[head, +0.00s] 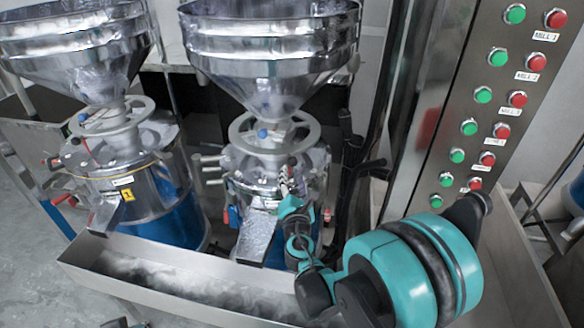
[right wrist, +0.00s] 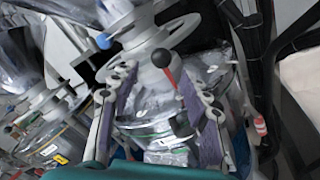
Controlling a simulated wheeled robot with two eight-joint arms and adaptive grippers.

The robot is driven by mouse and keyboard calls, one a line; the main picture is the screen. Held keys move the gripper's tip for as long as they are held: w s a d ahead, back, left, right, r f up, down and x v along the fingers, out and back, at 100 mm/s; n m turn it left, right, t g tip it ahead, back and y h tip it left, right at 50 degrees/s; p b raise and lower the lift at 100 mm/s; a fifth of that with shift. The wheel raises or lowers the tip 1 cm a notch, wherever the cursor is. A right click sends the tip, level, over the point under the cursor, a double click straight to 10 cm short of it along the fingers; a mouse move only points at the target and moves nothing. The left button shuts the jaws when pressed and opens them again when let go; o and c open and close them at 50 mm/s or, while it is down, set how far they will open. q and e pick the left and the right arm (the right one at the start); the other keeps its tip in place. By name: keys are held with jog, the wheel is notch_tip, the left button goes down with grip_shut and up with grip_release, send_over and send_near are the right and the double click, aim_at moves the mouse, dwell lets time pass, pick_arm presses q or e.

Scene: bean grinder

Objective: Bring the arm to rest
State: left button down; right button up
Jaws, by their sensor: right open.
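My right arm comes in from the lower right of the head view, with teal and black links. Its gripper (head: 287,180) is in front of the middle mill (head: 265,160), partly lost against the metal behind it. In the right wrist view the two grey-padded fingers (right wrist: 158,105) stand wide apart with nothing held between them. The mill's red-stemmed lever with a black knob (right wrist: 168,66) shows between and beyond the fingers. I cannot tell whether a finger touches the mill.
A second mill (head: 120,175) stands at the left. A long metal trough (head: 190,268) with pale powder runs below both spouts. A control panel (head: 480,100) with several green and red buttons rises at the right. Black hoses (head: 352,165) hang between mill and panel.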

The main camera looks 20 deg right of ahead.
jog(key=shift+v, duration=1.1)
jog(key=s+d+f+m+g, duration=0.3)
jog(key=s+m+g, duration=0.2)
jog(key=s+m, duration=0.65)
jog(key=s+a+f+m+g+y+b, duration=0.1)
jog(key=s+a+f+m+g+y, duration=0.4)
jog(key=s+a+m, duration=0.5)
jog(key=shift+s+a+m+y, duration=0.35)
jog(key=shift+a+m+y, duration=0.05)
jog(key=shift+m, duration=0.85)
